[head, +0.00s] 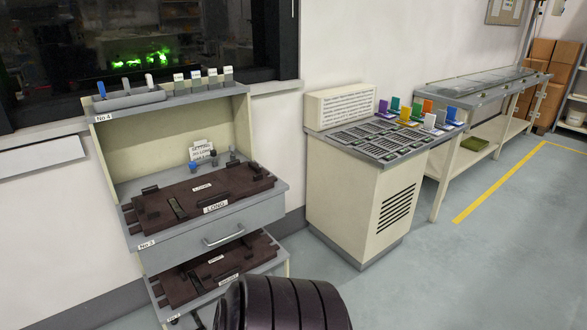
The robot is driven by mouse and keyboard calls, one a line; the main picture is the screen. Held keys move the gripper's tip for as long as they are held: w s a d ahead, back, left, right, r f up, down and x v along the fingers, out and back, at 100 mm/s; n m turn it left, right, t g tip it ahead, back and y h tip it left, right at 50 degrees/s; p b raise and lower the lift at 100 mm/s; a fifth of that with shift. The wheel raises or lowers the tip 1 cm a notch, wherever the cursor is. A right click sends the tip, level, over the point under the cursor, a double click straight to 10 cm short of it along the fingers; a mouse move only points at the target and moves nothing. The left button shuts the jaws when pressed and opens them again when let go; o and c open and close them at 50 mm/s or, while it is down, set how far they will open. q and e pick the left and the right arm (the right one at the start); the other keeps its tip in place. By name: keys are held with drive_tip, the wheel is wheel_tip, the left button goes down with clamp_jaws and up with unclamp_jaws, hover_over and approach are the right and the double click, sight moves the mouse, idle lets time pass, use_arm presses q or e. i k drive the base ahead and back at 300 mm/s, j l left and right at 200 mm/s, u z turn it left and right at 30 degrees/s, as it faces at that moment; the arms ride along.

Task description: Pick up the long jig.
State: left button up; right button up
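The long jig (176,207) is a dark brown flat plate with raised blocks and white labels, one reading LONG. It lies on the grey shelf top marked No 3 (262,203), at the left of the head view. A second, similar brown jig (205,277) lies on the lower level, below a drawer front with a handle. Its label is too small to read surely. Neither of my grippers shows in the head view. A dark ribbed round part at the bottom middle seems to be mine and hides the area behind it.
Small blue, grey and dark pieces and a white sign (202,150) stand behind the long jig. The upper shelf (130,98) overhangs it at the back. A cream cabinet (352,200) with coloured holders stands to the right. The floor (430,275) at the right is clear.

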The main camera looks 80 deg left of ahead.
sight(198, 196)
drive_tip(key=u, duration=3.3)
drive_tip(key=i+l+u, duration=0.1)
drive_tip(key=i, duration=0.1)
